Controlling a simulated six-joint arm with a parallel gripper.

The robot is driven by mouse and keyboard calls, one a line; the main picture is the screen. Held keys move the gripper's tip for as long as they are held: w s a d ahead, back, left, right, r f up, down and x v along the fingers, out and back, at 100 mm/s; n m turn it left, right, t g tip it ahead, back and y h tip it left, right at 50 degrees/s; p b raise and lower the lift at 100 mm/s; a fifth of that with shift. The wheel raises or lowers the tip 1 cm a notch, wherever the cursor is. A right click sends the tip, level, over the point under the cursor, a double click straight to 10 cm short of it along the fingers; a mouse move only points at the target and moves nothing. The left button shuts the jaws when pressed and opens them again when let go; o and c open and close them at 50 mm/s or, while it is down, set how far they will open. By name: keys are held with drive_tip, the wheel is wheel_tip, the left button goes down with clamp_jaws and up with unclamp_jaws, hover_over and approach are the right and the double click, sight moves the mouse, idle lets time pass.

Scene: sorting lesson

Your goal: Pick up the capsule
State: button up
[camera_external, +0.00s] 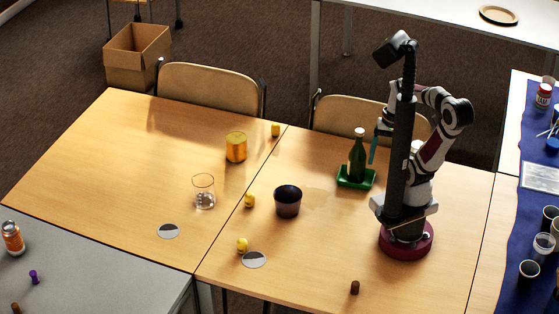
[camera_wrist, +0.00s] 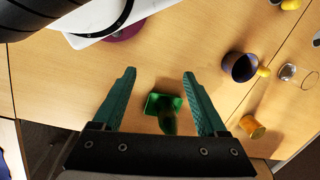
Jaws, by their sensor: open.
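No thing is clearly marked as the capsule. Small rounded yellow pieces are the likeliest match: one by the table seam at the back (camera_external: 275,129), one left of the dark cup (camera_external: 249,200), and one at the front (camera_external: 242,245). In the wrist view, a yellow piece (camera_wrist: 263,72) shows beside the dark cup and another (camera_wrist: 290,4) at the top right edge. My gripper (camera_wrist: 159,73) is open and empty, with teal fingers. It is above the table by the green bottle (camera_external: 357,158), apart from the yellow pieces.
The bottle stands on a green tray (camera_external: 356,184), which shows between my fingers in the wrist view (camera_wrist: 152,103). A dark cup (camera_external: 287,207), a clear glass (camera_external: 204,201) and a golden can (camera_external: 236,147) stand to the left. A brown cylinder (camera_external: 354,288) is near the front edge.

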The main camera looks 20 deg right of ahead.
drive_tip(key=w+a+f+n+t+h, duration=0.2)
drive_tip(key=w+a+n, duration=0.1)
drive_tip(key=w+a, duration=0.3)
drive_tip(key=w+a+f+n+t+h, duration=0.1)
drive_tip(key=w+a+n+t+h, duration=0.2)
drive_tip(key=w, duration=0.6)
drive_tip(key=n+y, duration=0.8)
drive_tip(key=n, duration=0.1)
hover_over(244, 241)
drive_tip(key=s+d, duration=0.2)
drive_tip(key=s, duration=0.1)
wheel_tip(244, 241, down, 12)
drive_tip(key=shift+g+h, duration=0.3)
drive_tip(key=x, duration=0.7)
drive_tip(key=shift+w, duration=0.4)
clamp_jaws()
